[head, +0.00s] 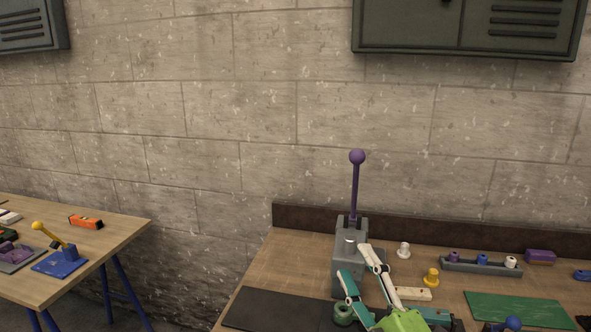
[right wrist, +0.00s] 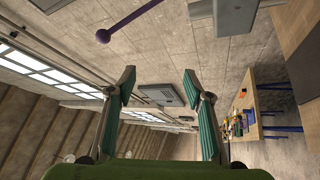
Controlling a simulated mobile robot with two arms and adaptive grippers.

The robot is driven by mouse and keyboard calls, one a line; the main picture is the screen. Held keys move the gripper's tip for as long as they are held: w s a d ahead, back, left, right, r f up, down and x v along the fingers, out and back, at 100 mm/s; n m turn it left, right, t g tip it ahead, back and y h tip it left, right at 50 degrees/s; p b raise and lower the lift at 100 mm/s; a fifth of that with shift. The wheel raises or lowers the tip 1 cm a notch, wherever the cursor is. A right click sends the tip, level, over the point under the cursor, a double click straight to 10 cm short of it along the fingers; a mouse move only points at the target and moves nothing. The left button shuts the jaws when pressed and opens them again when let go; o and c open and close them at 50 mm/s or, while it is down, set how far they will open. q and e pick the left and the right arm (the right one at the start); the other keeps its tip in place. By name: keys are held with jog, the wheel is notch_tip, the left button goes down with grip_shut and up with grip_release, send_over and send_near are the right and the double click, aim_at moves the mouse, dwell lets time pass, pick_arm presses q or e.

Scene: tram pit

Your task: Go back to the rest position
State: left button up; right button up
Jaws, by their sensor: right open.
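My right gripper (head: 355,262) is at the bottom of the head view, in front of the grey lever box (head: 350,228). Its two teal-padded fingers are spread apart with nothing between them; the right wrist view also shows this open gap (right wrist: 160,82). A purple lever (head: 355,190) with a ball knob stands nearly upright on the box. The knob shows at the top of the right wrist view (right wrist: 103,36), apart from the fingers. My left gripper is not in view.
The wooden workbench (head: 268,262) holds a dark mat (head: 272,311), a green mat (head: 515,308), a grey peg rack (head: 480,265), a yellow peg (head: 431,278) and a white peg (head: 404,250). A second table (head: 115,228) stands left. Wall cabinets (head: 408,30) hang above.

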jog(key=s+d+f+m+g+h, duration=0.2)
jog(key=s+d+f+m+g, duration=0.15)
jog(key=f, duration=0.35)
jog(key=s+d+f+m+g+h, duration=0.2)
jog(key=d+f+m+h, duration=0.15)
jog(key=f, duration=0.35)
jog(key=s+d+f+m+g+h, duration=0.2)
jog(key=s+d+f+m+g, duration=0.1)
jog(key=f+m, duration=0.3)
jog(key=s+a+f+m+g+y, duration=0.15)
jog(key=s+f+g, duration=0.25)
jog(key=s+f, duration=0.5)
jog(key=s+f+m+g, duration=0.2)
jog(key=s+f+g, duration=0.3)
jog(key=s, duration=0.8)
notch_tip(320, 180, down, 28)
jog(key=s+b, duration=0.1)
jog(key=s, duration=0.1)
jog(key=s+d+f+n+g+b, duration=0.1)
jog(key=s+d+f+g, duration=0.1)
jog(key=s+f, duration=1.4)
jog(key=shift+d+h, duration=0.3)
jog(key=shift+d, duration=0.35)
